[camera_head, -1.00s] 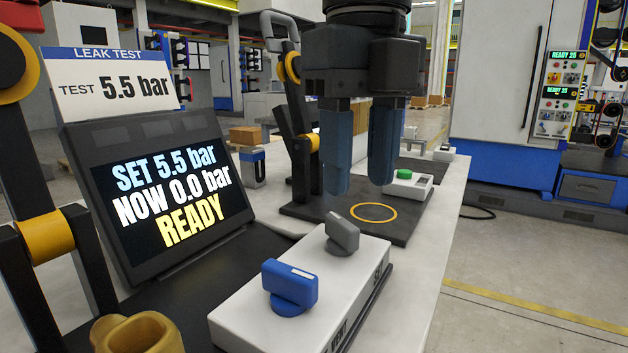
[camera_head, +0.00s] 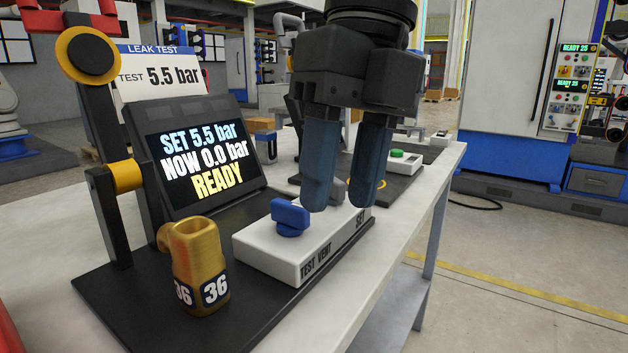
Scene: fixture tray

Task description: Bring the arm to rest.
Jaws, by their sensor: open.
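My gripper (camera_head: 342,200) hangs from the top of the view with its two blue fingers apart and nothing between them. In the picture its fingertips overlap the far part of the white control box (camera_head: 275,253); I cannot tell whether they touch it. The blue knob (camera_head: 290,218) on the box stands to the left of the fingers. The grey knob (camera_head: 338,190) is partly hidden behind them. The screen (camera_head: 205,160) reads SET 5.5 bar, NOW 0.0 bar, READY.
A brass fitting marked 36 (camera_head: 197,262) stands on the black base plate (camera_head: 130,300), left of the box. A black and yellow clamp arm (camera_head: 120,180) rises at left. A green button box (camera_head: 400,158) lies farther back. The aisle at right is clear.

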